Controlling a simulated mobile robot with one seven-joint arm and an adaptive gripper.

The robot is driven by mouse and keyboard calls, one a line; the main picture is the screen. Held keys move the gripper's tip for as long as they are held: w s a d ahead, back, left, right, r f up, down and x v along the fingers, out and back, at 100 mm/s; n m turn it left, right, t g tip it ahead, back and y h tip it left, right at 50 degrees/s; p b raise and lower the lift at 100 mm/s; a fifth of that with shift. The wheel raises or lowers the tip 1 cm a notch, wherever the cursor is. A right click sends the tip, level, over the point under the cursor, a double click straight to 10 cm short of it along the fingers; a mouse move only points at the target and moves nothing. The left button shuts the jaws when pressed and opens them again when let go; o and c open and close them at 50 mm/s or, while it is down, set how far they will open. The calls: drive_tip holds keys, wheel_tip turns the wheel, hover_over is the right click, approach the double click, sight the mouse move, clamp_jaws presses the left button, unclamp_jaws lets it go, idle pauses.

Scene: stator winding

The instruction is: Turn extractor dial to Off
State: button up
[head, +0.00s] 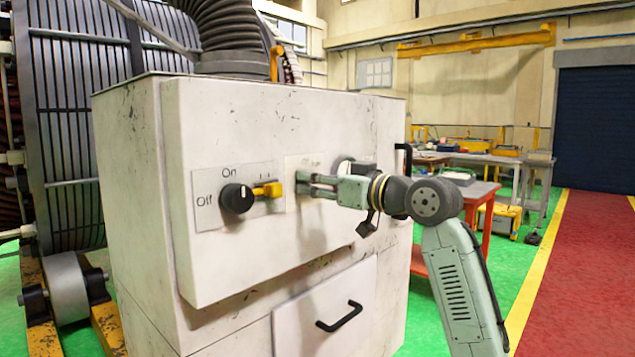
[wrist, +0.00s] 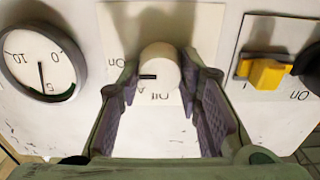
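My gripper (wrist: 160,66) is at the front of the white cabinet, its fingers apart on either side of a white round dial (wrist: 160,68). I cannot make out firm contact on the dial. A short black mark on the dial points left in the wrist view. The plate (wrist: 122,22) behind it has "On" at left and "Off" below the dial, upside down. In the head view my gripper (head: 308,185) hides this dial. A black knob (head: 237,198) with "Off" and "On" labels sits further left. No extractor label is readable.
A yellow switch (head: 268,189) sits between the black knob and my gripper; it also shows in the wrist view (wrist: 264,72). A round gauge (wrist: 42,62) is on the dial's other side. A drawer handle (head: 340,318) is below. Red workbenches (head: 487,187) stand behind.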

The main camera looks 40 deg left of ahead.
drive_tip(key=c, duration=0.6)
drive_tip(key=shift+s+f+n+b, duration=0.1)
drive_tip(key=shift+n+b, duration=0.1)
drive_tip(key=shift+n, duration=4.25)
drive_tip(key=shift+s+f+n+b, duration=0.1)
drive_tip(key=shift+n+b, duration=0.1)
drive_tip(key=shift+n, duration=4.25)
drive_tip(key=o, duration=1.1)
